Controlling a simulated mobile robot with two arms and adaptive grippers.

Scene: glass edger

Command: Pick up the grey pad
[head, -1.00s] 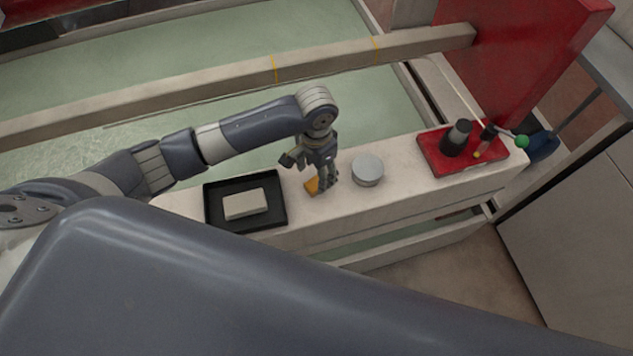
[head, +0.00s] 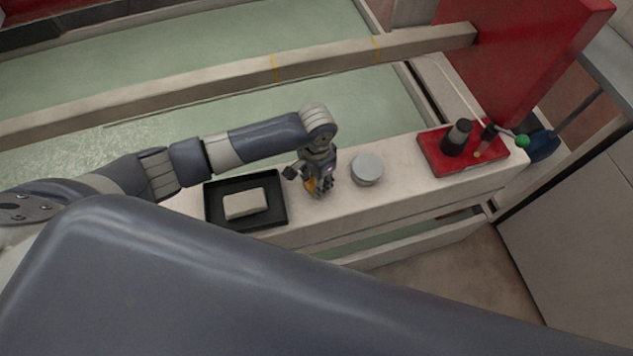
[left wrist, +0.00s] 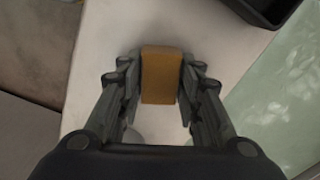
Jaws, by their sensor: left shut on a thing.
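The grey pad (head: 245,203) is a light grey block lying in a black tray (head: 210,211) on the pale ledge. My left gripper (head: 321,190) is to the right of the tray, apart from the pad, and points down at the ledge. It is shut on an orange-brown block (head: 310,185), which shows between the two fingers in the left wrist view (left wrist: 161,76). I cannot tell whether this block still touches the ledge. My right gripper is not in view.
A round grey tin (head: 367,170) stands close to the right of my left gripper. A red tray (head: 432,160) with dark bottle-like items is farther right on the pale ledge (head: 400,185). A long beam (head: 200,88) crosses above the green glass behind.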

